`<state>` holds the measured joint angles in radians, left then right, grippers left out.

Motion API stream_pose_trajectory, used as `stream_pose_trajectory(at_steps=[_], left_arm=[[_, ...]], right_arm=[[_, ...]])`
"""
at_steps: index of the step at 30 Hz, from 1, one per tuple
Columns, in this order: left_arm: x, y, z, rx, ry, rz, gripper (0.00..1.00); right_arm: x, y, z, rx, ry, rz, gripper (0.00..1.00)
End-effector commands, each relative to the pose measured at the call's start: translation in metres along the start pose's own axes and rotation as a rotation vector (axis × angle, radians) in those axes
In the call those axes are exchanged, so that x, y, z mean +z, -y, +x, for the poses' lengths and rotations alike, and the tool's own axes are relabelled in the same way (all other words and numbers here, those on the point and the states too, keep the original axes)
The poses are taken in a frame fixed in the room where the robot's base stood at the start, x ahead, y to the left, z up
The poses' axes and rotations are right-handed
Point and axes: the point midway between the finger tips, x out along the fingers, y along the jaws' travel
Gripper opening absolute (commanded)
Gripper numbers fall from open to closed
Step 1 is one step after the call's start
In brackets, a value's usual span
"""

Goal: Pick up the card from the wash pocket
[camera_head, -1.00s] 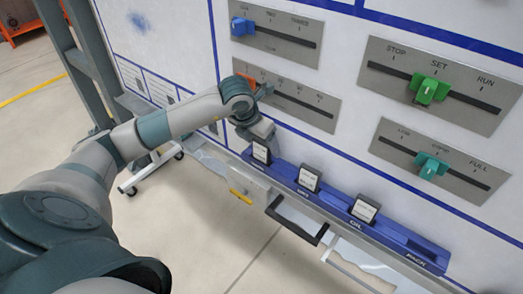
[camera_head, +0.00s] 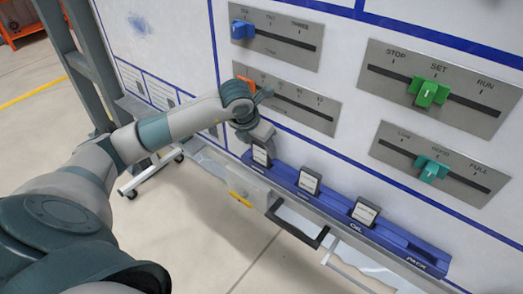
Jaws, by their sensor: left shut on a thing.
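A blue pocket rail (camera_head: 300,190) runs along the bottom of the white panel. Several dark-framed cards with white faces stand in it. The leftmost card (camera_head: 261,155) is upright at the rail's left end, and the pocket label there is hidden or too small to read. My left gripper (camera_head: 259,138) comes down from above at this card and is shut on its top edge. The card's lower end is at the rail; I cannot tell whether it is clear of the pocket. A second card (camera_head: 309,180) and a third card (camera_head: 364,212) stand to the right. My right gripper is not in view.
Slider plates with blue (camera_head: 243,29), orange (camera_head: 246,84), green (camera_head: 428,93) and teal (camera_head: 433,170) knobs are on the panel above the rail. Drawers with a yellow handle (camera_head: 240,199) and a black handle (camera_head: 296,226) sit below. Open floor lies at lower left.

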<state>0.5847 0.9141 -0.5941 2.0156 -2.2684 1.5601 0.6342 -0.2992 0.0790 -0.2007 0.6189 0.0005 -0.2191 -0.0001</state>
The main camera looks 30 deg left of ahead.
Motion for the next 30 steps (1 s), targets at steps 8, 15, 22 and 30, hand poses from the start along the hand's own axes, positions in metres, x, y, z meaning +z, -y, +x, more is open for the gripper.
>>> stream_pose_trajectory(at_steps=[8, 15, 22, 30], left_arm=[[-0.001, 0.0, -0.005, 0.0, 0.003, 0.001, 0.27], [0.011, 0.0, -0.032, -0.001, 0.006, 0.0, 0.27], [0.022, 0.0, -0.059, 0.0, 0.004, 0.0, 0.27], [-0.015, -0.001, -0.078, 0.003, 0.002, 0.003, 0.27]], right_arm=[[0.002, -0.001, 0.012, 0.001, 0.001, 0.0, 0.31], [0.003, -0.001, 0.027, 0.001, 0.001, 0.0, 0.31], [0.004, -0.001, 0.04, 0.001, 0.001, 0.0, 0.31], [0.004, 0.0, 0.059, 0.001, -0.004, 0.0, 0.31]])
